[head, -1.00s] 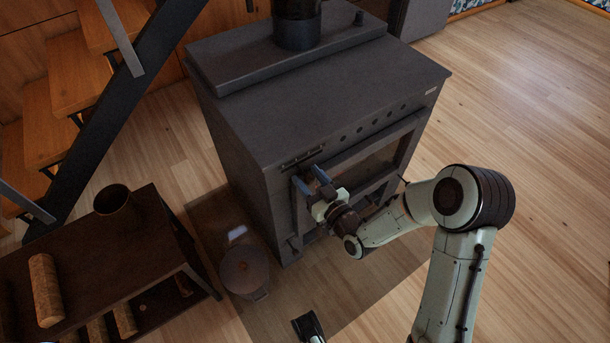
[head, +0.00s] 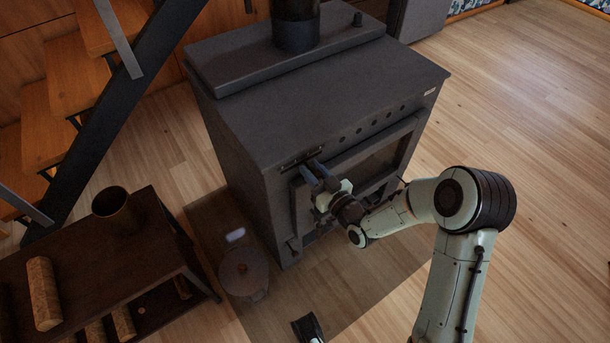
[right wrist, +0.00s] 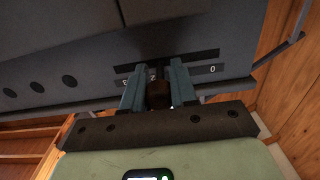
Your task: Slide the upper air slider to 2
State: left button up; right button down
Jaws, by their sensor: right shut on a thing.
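The dark stove (head: 290,110) stands in the middle of the head view. The upper air slider's slot (head: 302,158) is a dark strip at the top left of its front. My right gripper (head: 314,172) reaches it from the front. In the right wrist view its two fingers are shut on the brown slider knob (right wrist: 159,95). The slot plate (right wrist: 205,57) shows behind, upside down, with a 0 to the right of the fingers and a 3 to the left. A mark between the fingers, just behind the knob, looks like a 2.
The stove's glass door (head: 380,170) and a row of round holes lie right of the slot. A lidded pot (head: 243,272) stands on the floor plate before the stove. A log rack (head: 105,250) with a dark cup (head: 117,210) is at lower left. The right floor is open.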

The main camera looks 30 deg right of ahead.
jog(key=shift+d, duration=0.75)
pick_arm(q)
jog(key=shift+w, duration=0.1)
pick_arm(e)
jog(key=c, duration=0.9)
grip_release()
pick_arm(q)
jog(key=s+d+r+g+h+p, duration=0.1)
jog(key=s+d+r+p, duration=0.2)
jog(key=s, duration=0.3)
jog(key=shift+r+g+p, duration=0.4)
jog(key=shift+r+p, duration=0.05)
jog(key=shift+r, duration=0.3)
pick_arm(e)
jog(key=s, duration=1.3)
jog(key=shift+s+d, duration=0.2)
jog(key=shift+d, duration=0.25)
